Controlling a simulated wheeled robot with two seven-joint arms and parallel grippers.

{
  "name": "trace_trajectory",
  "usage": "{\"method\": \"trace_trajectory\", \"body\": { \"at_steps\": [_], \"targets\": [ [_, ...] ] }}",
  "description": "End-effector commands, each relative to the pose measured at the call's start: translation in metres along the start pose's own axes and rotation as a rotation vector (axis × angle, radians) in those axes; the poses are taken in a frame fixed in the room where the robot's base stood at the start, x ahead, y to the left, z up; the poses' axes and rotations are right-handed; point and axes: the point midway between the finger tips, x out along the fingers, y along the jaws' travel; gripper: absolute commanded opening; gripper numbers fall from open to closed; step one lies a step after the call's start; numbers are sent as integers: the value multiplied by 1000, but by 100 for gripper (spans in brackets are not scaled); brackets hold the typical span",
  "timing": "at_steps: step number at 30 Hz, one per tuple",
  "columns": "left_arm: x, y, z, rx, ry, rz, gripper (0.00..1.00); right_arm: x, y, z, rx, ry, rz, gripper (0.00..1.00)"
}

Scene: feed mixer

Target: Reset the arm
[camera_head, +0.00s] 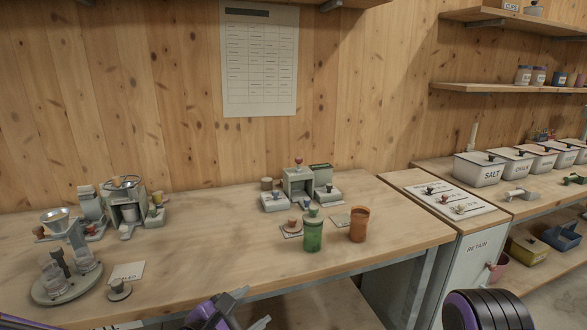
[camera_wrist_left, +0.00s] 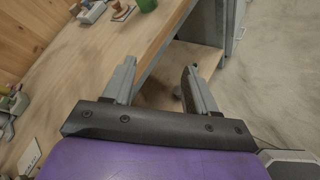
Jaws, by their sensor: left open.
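My left gripper (camera_head: 248,308) is at the bottom middle of the head view, just in front of the table's front edge. In the left wrist view its two grey fingers (camera_wrist_left: 157,80) are spread apart with nothing between them. The purple wrist body fills the bottom of that view. A black and purple rounded part of my own body shows at the bottom right of the head view. My right gripper does not show.
The wooden table (camera_head: 200,255) bears a green jar (camera_head: 312,232), an orange cup (camera_head: 358,225), a small grey press-like device (camera_head: 299,184) and a round grey stand (camera_head: 66,285). A white SALT bin (camera_head: 480,170) stands at right. The table's front middle is clear.

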Motion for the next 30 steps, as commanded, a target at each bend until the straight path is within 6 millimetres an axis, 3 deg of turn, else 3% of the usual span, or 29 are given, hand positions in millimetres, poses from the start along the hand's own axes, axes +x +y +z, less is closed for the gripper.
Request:
{"method": "trace_trajectory", "body": {
  "at_steps": [5, 8, 10, 13, 15, 18, 21, 23, 26, 30],
  "targets": [
    [9, -3, -56, 353, 148, 13, 57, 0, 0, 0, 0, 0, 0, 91],
    [10, -22, -124, 648, 311, -66, 57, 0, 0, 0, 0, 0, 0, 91],
    [1, -43, -182, 873, 434, -177, 57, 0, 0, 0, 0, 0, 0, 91],
    [-28, -77, -263, 1168, 576, -396, 57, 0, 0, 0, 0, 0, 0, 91],
    [-57, -101, -314, 1333, 640, -570, 57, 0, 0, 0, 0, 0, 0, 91],
    [-104, -135, -369, 1465, 688, -794, 57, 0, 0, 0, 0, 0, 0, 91],
    [-144, -165, -401, 1505, 690, -958, 57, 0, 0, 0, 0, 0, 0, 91],
    [-160, -180, -410, 1515, 677, -1023, 57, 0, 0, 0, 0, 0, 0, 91],
    [-170, -195, -412, 1510, 658, -1069, 57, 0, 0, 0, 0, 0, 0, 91],
    [-171, -196, -413, 1505, 657, -1073, 57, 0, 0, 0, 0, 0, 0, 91]
  ]
}}
